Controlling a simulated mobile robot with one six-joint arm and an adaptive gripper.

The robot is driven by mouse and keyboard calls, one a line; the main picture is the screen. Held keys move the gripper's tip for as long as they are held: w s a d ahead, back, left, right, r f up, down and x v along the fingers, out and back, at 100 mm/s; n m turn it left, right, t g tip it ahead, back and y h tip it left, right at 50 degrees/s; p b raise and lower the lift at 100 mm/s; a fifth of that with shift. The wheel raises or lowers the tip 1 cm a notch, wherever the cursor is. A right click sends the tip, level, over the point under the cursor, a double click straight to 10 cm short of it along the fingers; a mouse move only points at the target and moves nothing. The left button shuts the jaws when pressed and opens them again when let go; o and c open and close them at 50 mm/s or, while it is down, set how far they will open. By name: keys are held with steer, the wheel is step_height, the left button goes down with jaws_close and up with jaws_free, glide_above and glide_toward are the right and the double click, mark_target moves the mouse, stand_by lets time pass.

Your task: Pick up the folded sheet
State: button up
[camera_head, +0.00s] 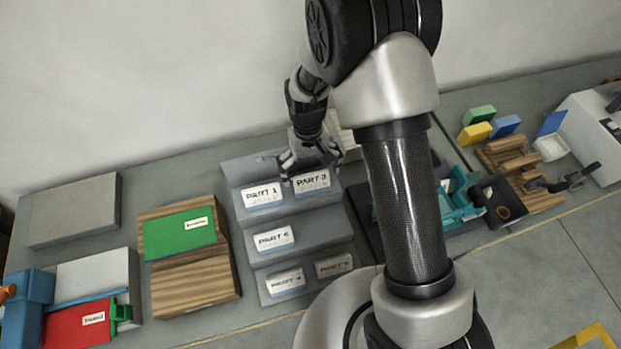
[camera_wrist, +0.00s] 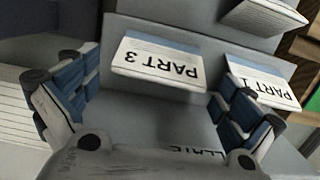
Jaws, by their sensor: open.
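Several folded white sheets with blue edges sit on a stepped grey stand (camera_head: 297,218); which one the task means is not marked. PART 3 (camera_head: 311,183) is at the upper right and PART 1 (camera_head: 262,197) beside it on the left. PART 6 (camera_head: 273,240), PART 4 (camera_head: 285,281) and PART 5 (camera_head: 333,266) are on lower steps. My gripper (camera_head: 309,162) is over the stand's top edge, just behind PART 3. In the wrist view, PART 3 (camera_wrist: 158,66) appears beyond and between my open fingers (camera_wrist: 152,106); PART 1 (camera_wrist: 262,80) is partly behind the right finger.
A wooden tray (camera_head: 185,290) with a green booklet (camera_head: 180,233) stands left of the stand. Further left are a grey slab (camera_head: 75,210) and a red booklet (camera_head: 78,322). My arm hides part of the bench. A wooden rack (camera_head: 520,165) and coloured blocks (camera_head: 476,131) are right.

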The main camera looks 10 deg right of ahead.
steer(key=shift+s+f, duration=0.1)
steer(key=shift+f, duration=0.5)
steer(key=shift+c, duration=0.5)
steer(key=c, duration=0.8)
